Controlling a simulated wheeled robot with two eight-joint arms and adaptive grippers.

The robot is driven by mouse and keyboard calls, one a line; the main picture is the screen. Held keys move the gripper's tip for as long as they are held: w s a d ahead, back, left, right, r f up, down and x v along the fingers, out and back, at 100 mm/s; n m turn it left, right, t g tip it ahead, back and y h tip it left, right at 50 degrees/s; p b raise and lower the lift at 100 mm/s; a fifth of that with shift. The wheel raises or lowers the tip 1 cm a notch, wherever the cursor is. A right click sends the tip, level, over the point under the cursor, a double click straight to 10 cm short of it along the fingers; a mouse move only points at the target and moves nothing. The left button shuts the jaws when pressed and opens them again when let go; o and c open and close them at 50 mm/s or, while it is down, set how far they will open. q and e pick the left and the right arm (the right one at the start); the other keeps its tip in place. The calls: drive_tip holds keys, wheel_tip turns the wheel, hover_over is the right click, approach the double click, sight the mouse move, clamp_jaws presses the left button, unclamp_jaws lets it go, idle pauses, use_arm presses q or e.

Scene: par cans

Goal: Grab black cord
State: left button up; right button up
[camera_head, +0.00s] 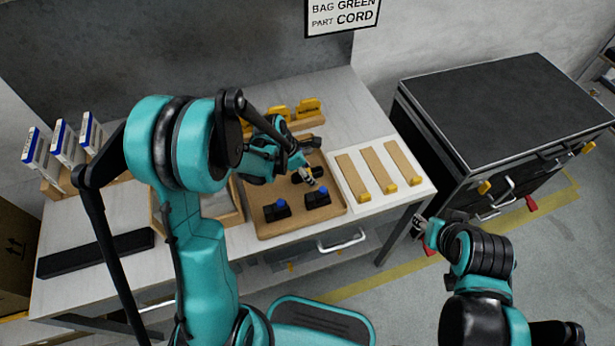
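A wooden tray (262,222) sits on the table, holding two black pieces with blue tops, one on the left (277,210) and one on the right (317,198). My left gripper (308,177) is over the tray, behind these pieces. Dark shapes lie around its fingers, and I cannot tell whether any is a black cord. A dark item (310,143) shows at the tray's back edge, partly hidden by my arm. My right gripper (424,232) is off the table's front right corner, away from the tray. Both grippers are too small to read their opening.
A white board (348,190) with several wooden strips is right of the tray. Yellow parts (308,105) stand in a wooden holder behind. A long black bar (95,253) and upright white-blue boxes (68,145) are at left. A black-topped cabinet (510,105) stands right.

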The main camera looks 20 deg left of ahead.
use_arm(q)
drive_tip(key=shift+s+r, duration=0.1)
drive_tip(key=shift+f+b, duration=0.3)
idle(0.3)
clamp_jaws()
